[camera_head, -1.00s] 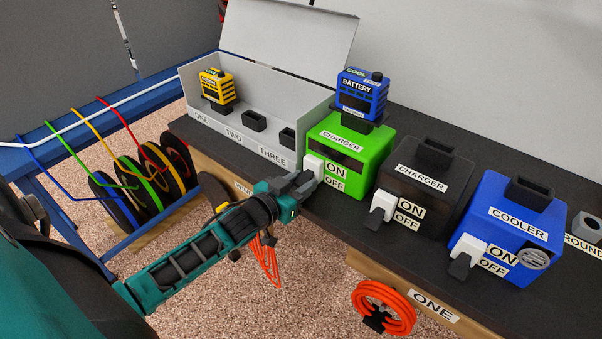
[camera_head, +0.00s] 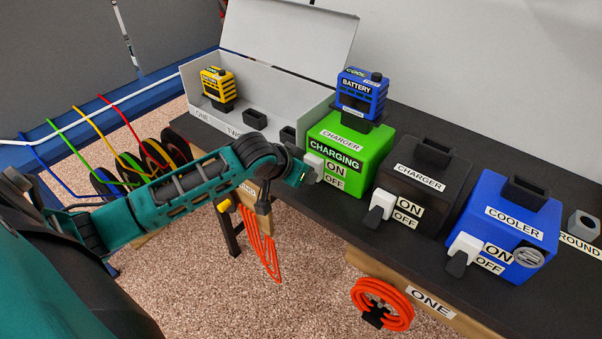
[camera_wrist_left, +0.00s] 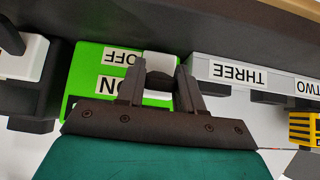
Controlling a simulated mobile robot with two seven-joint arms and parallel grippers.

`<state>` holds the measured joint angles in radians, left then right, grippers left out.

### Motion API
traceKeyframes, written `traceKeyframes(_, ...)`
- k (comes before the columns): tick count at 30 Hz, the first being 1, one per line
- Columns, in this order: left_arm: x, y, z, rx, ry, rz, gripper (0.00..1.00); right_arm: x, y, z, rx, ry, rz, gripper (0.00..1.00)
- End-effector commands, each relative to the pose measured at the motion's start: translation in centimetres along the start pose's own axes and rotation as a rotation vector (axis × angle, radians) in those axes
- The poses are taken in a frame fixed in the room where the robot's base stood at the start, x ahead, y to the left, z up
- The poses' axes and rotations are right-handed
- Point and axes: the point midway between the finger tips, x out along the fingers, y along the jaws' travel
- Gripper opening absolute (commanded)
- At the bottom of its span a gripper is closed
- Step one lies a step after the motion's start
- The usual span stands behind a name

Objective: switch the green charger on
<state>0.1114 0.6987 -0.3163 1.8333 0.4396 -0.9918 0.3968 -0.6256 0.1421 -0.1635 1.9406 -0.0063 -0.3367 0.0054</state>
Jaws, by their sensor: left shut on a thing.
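The green charger (camera_head: 357,143) stands on the dark bench with a blue battery (camera_head: 362,94) in its top slot. Its front display (camera_head: 335,154) reads CHARGING. Its switch has a white base (camera_head: 314,161) beside the ON and OFF labels; the lever is mostly hidden in the head view. My left gripper (camera_head: 305,173) is at this switch. In the left wrist view, the fingers of my left gripper (camera_wrist_left: 159,88) are closed around the dark lever (camera_wrist_left: 159,79), in front of the green charger (camera_wrist_left: 83,60). My right gripper is not in view.
A black charger (camera_head: 412,184) and a blue cooler (camera_head: 507,221) stand to the right, their switch levers pointing down. A white open box (camera_head: 275,87) holding a yellow battery (camera_head: 217,86) is to the left. Orange cable (camera_head: 383,304) hangs at the bench front.

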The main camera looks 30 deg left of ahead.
Motion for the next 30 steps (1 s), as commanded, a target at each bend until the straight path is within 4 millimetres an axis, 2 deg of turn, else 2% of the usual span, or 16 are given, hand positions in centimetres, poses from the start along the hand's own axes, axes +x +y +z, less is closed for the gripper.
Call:
traceKeyframes(14, 0.04, 0.03, 0.09, -0.001, -0.017, 0.0, 0.06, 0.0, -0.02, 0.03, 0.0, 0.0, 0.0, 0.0)
traceKeyframes(15, 0.04, 0.03, 0.09, -0.001, -0.017, 0.0, 0.39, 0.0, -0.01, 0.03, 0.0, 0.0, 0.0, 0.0)
traceKeyframes(22, 0.02, 0.01, 0.02, -0.001, -0.015, 0.0, 0.61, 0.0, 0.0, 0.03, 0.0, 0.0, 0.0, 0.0)
traceKeyframes(30, -0.09, -0.01, -0.03, -0.001, -0.013, 0.0, 0.62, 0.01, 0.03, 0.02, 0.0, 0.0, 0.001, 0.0)
